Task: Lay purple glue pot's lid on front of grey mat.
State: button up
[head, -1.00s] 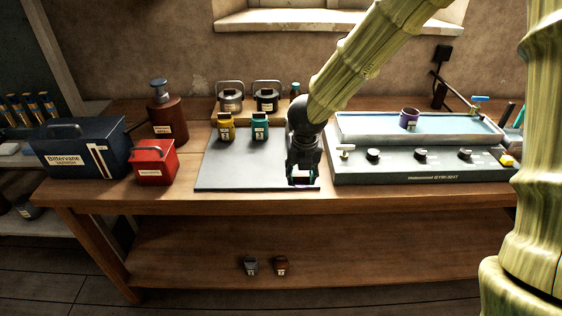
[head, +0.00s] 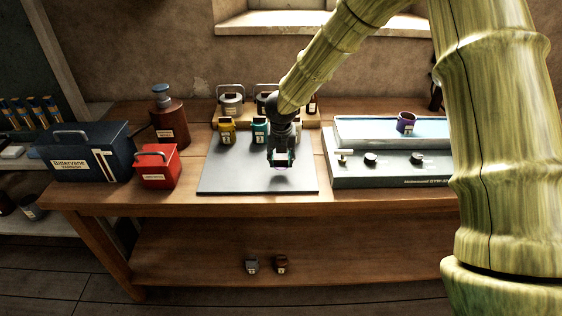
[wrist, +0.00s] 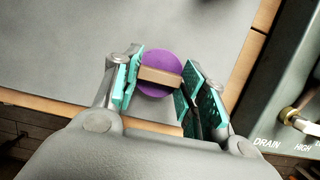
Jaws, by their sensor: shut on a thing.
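My gripper (head: 281,158) is shut on the purple lid (head: 281,167), a round disc with a tan bar handle. In the wrist view the lid (wrist: 160,58) sits between the teal finger pads of my gripper (wrist: 162,76), which grip its bar. The lid is held over the front right part of the grey mat (head: 225,178), with a shadow under it; the exact gap is hard to tell. The mat (wrist: 60,45) also fills much of the wrist view. The purple glue pot (head: 406,123) stands open in the bath at the right.
Yellow (head: 226,130) and teal (head: 260,131) pots stand on the mat's back. A red box (head: 156,168) and blue toolbox (head: 88,152) are left of it. The bath unit (head: 385,172) borders its right. The mat's front left is clear.

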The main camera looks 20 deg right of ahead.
jog(key=shift+f, duration=1.25)
jog(key=shift+f, duration=0.1)
jog(key=o, duration=0.9)
jog(key=shift+o, duration=0.2)
jog(key=b+v, duration=0.1)
jog(key=v, duration=1.1)
jog(key=shift+a, duration=0.1)
